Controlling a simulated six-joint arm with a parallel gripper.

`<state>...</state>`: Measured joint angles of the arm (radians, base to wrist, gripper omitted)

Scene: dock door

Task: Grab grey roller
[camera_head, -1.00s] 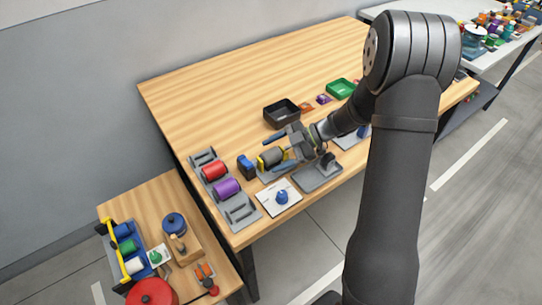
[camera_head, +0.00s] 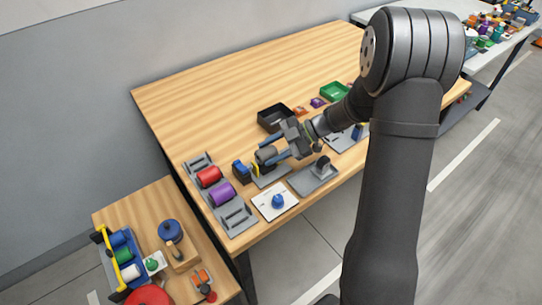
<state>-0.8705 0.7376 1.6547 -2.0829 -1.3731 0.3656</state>
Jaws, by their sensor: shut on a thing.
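The grey roller (camera_head: 266,155) lies at the left end of the work table, over a small grey stand (camera_head: 271,178) with a yellow part (camera_head: 256,168) beside it. My gripper (camera_head: 268,152) comes in from the right and is shut on the grey roller, with its fingers at the roller's sides. The fingers cover part of the roller. I cannot tell whether the roller still touches the stand.
A grey rack (camera_head: 237,217) left of the gripper holds a red roller (camera_head: 209,176) and a purple roller (camera_head: 222,194). A blue-black block (camera_head: 241,171) stands close by. A black tray (camera_head: 274,119) lies behind. A white plate (camera_head: 269,206) with a blue knob is in front.

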